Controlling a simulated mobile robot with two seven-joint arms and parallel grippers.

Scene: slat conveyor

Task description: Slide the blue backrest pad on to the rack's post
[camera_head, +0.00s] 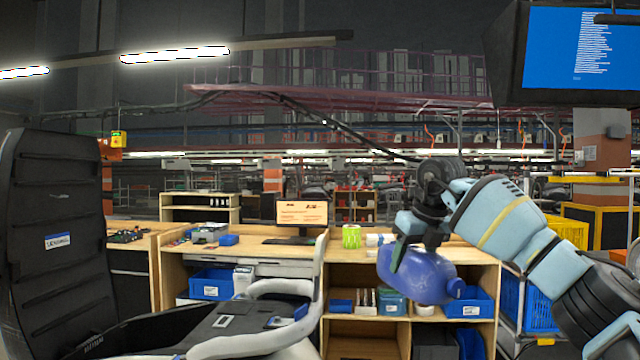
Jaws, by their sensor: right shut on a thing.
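My right gripper (402,250) hangs down from the arm at the right and is shut on the upper left part of the blue backrest pad (428,277). The pad looks like a rounded, glossy blue body with a short stub at its lower right. It is held in the air, in line with the shelves of the wooden desk behind it. The gripper covers part of the pad's upper left. I cannot make out the rack's post in this view. My left gripper is not in view.
A large black chair-like back (55,240) stands close at the left, with a pale armrest (280,288) near the middle. Behind are a wooden desk (345,252) with a monitor (302,213), and blue bins (212,282). A blue screen (570,55) hangs at the upper right.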

